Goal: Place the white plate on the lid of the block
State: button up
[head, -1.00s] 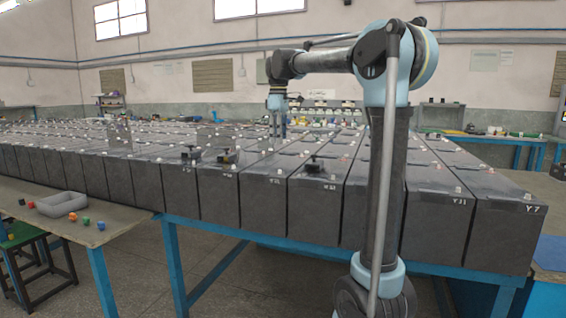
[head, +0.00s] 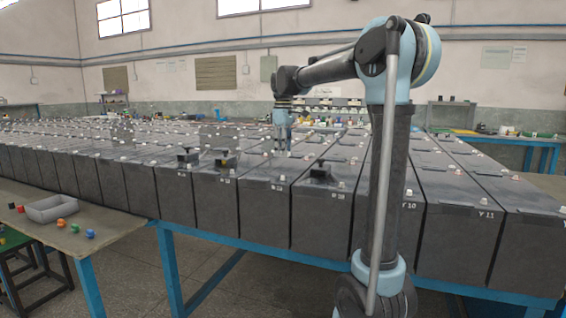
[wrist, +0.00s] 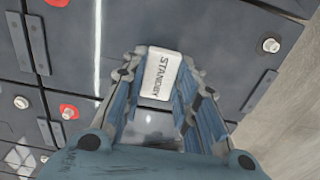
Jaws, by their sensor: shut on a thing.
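The white plate (wrist: 161,74), a small tag lettered STANDBY, is between the fingertips of my gripper (wrist: 160,84) in the wrist view. My gripper is shut on it. In the head view my gripper (head: 281,146) points down over the rows of dark grey blocks; the plate is too small to make out there. Below the plate in the wrist view is a dark block lid (wrist: 75,60), with red-ringed and white terminals around. The gap between plate and lid cannot be judged. Which block the task means cannot be told.
Black handled pieces (head: 320,172) stand on some near lids, and clear upright panels (head: 208,138) stand among the blocks. A table at left bears a grey tray (head: 50,208) and small coloured pieces. Bare floor (head: 235,290) shows in front of the block rows.

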aim_at(283, 167)
jog(key=shift+f, duration=2.1)
jog(key=shift+s, duration=0.1)
jog(key=o, duration=0.9)
notch_tip(283, 167, up, 12)
jog(key=shift+r, duration=0.1)
